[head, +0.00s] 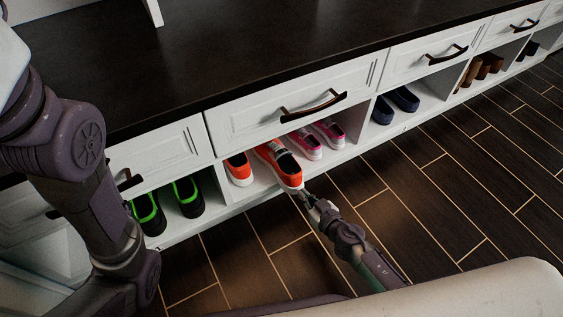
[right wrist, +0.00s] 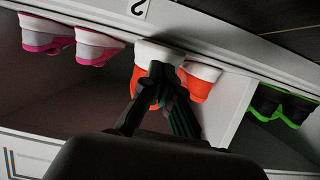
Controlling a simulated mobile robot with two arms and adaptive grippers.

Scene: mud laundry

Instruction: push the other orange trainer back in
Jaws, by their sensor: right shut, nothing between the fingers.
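Two orange trainers with white soles stand in the same cubby. The left one (head: 239,169) sits inside; the right one (head: 277,163) sticks out past the shelf's front edge, toe toward the floor. My right gripper (head: 304,193) is shut and empty, its tips at the toe of the protruding trainer. In the right wrist view, which is upside down, the closed fingers (right wrist: 163,75) overlap that trainer (right wrist: 138,75), with the other orange trainer (right wrist: 199,84) beside it. I cannot tell if they touch. My left arm shows at the left, but its gripper is out of the frame.
Pink trainers (head: 305,143) stand right of the orange pair in the same cubby. Green-trimmed black shoes (head: 187,197) and navy shoes (head: 383,111) fill neighbouring cubbies. A drawer (head: 241,118) with a dark handle hangs above. The wooden floor (head: 430,185) in front is clear.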

